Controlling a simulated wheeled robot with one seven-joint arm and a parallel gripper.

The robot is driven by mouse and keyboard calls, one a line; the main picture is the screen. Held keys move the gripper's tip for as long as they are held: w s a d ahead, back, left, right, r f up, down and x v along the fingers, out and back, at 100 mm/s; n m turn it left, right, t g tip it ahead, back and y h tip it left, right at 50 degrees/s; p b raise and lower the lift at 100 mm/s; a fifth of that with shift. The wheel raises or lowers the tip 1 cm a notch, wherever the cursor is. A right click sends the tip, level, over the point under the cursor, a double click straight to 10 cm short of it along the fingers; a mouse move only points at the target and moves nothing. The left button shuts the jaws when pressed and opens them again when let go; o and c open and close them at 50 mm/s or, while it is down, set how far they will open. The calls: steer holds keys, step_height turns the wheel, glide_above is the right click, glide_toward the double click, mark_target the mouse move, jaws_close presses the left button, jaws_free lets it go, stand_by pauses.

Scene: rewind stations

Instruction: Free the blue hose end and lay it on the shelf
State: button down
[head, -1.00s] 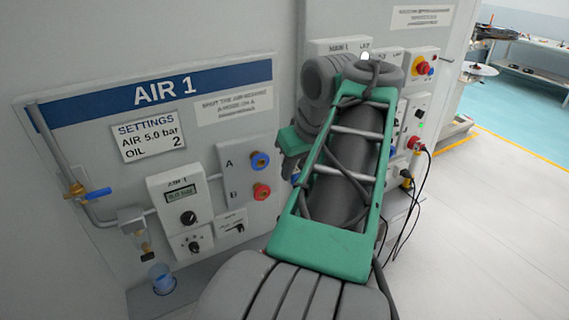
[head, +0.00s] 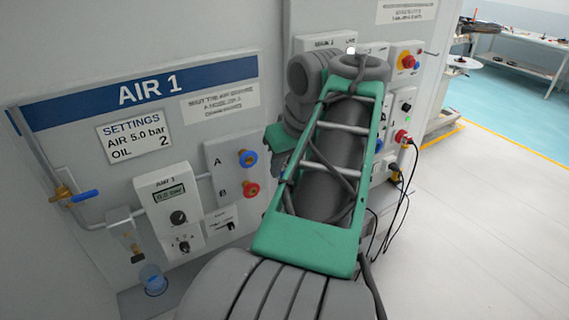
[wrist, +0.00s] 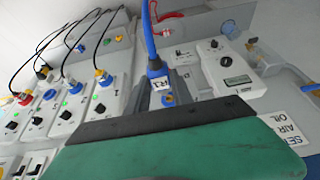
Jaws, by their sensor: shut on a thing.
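The blue hose (wrist: 149,35) comes down from the top of the wrist view to a blue hose end (wrist: 155,68) with a white tag. My gripper (wrist: 160,98) is shut on this hose end; its jaws are partly hidden behind the green and dark part of my arm. In the head view my arm hides the gripper and the hose end. Blue port A (head: 248,158) and red port B (head: 251,190) show on the AIR 1 panel with no hose on them. A grey ledge (head: 132,302) is at the lower left; I cannot tell whether it is the shelf.
A blue-handled valve (head: 84,196), a gauge box (head: 168,205) and a cup (head: 153,280) are left of the ports. A red hose (wrist: 168,15) lies behind in the wrist view. Black cables (head: 402,200) hang at right. The floor (head: 470,240) is clear.

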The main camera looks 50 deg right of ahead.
steer(key=shift+s+a+p, duration=0.2)
steer(key=shift+s+p, duration=0.05)
steer(key=shift+s, duration=0.5)
steer(key=shift+s+a+p, duration=0.2)
steer(key=shift+s+p, duration=0.05)
steer(key=shift+s, duration=0.45)
steer(key=s+a+p, duration=0.1)
steer(key=s+p, duration=0.1)
steer(key=s, duration=0.3)
steer(key=shift+s+a, duration=0.35)
steer(key=shift+s, duration=0.05)
stand_by(0.3)
steer(key=shift+w, duration=0.1)
